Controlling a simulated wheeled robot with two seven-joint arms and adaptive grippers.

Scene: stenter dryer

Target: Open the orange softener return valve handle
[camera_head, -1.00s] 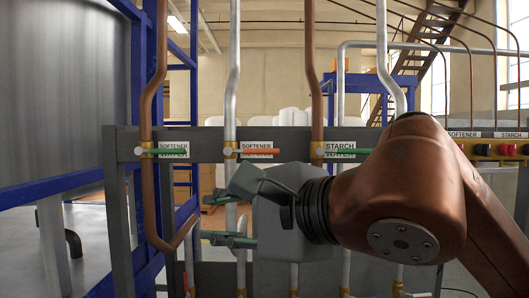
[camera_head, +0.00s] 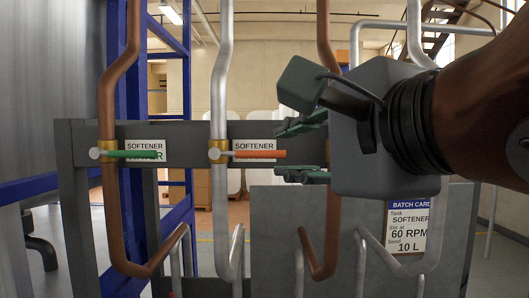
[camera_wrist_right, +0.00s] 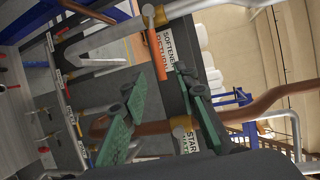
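The orange softener return handle (camera_head: 260,154) lies horizontal, pointing right from its brass valve (camera_head: 219,152) on a grey pipe, across a SOFTENER label. It also shows in the wrist view (camera_wrist_right: 150,16), ahead of the fingertips, next to the SOFTENER RETURN label (camera_wrist_right: 167,52). My right gripper (camera_head: 284,151) is open and empty, its green fingers pointing left. In the head view the handle's tip appears level with the gap between the fingers; the wrist view shows the fingers apart from it. My left gripper is not in view.
A green softener handle (camera_head: 138,154) points right on the copper pipe to the left. My right gripper hides most of the starch valve, whose brass body (camera_wrist_right: 182,124) shows in the wrist view. A batch card (camera_head: 410,230) hangs below right. Vertical pipes stand close together.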

